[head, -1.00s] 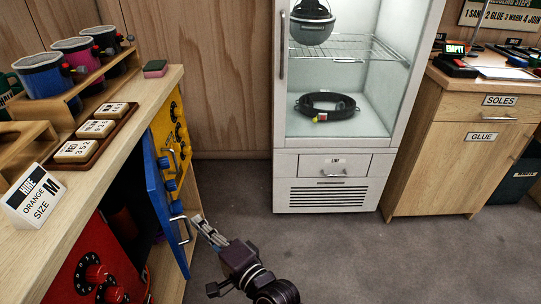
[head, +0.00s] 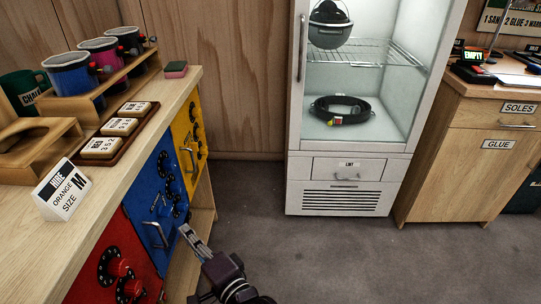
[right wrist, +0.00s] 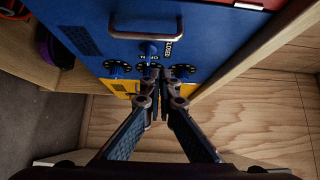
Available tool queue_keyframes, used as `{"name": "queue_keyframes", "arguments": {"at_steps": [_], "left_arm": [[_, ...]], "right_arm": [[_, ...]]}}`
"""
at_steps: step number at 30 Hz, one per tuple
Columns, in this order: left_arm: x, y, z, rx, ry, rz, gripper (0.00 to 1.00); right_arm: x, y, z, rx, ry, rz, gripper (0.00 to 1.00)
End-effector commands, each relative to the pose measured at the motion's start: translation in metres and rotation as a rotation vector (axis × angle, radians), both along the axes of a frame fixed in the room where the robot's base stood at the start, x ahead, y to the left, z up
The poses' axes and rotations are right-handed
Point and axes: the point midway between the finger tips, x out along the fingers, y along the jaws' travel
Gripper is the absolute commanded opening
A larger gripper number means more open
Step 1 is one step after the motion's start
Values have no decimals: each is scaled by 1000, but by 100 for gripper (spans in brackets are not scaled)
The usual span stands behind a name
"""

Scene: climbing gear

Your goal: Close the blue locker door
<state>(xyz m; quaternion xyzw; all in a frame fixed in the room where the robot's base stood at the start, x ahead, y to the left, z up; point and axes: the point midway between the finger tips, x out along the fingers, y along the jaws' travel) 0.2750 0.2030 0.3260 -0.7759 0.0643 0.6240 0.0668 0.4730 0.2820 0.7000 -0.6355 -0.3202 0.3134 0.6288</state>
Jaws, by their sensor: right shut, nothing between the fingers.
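The blue locker door (head: 160,205) stands between a red door (head: 112,262) and a yellow door (head: 190,140) in the front of the wooden bench on the left. It looks flush with them, with its handle (head: 155,236) and dials facing out. In the right wrist view the blue door (right wrist: 215,30) fills the top, with its handle (right wrist: 130,37) and a row of dark dials. My right gripper (head: 186,231) is shut and empty, with its fingertips close to the blue door beside the handle. Whether they touch it is not clear. My left gripper is out of view.
On the bench top are several cups in a wooden rack (head: 113,76), a tray of labelled tiles (head: 120,127) and a size sign (head: 62,188). A white glass-front cabinet (head: 347,200) stands at the back. Grey floor (head: 330,255) lies open to the right.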

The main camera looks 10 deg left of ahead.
Motion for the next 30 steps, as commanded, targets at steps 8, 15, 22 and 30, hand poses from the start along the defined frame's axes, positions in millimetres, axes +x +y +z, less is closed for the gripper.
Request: {"name": "queue_keyframes", "arguments": {"at_steps": [8, 15, 22, 30], "left_arm": [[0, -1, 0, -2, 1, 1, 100], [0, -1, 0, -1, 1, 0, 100], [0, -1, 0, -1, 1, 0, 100], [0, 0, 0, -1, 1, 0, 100]], "right_arm": [[-1, -1, 0, 0, 0, -1, 0], [-17, -24, -2, -1, 1, -2, 0], [-46, -63, -2, -2, 1, -1, 0], [-69, -92, -1, 0, 1, 0, 0]]}}
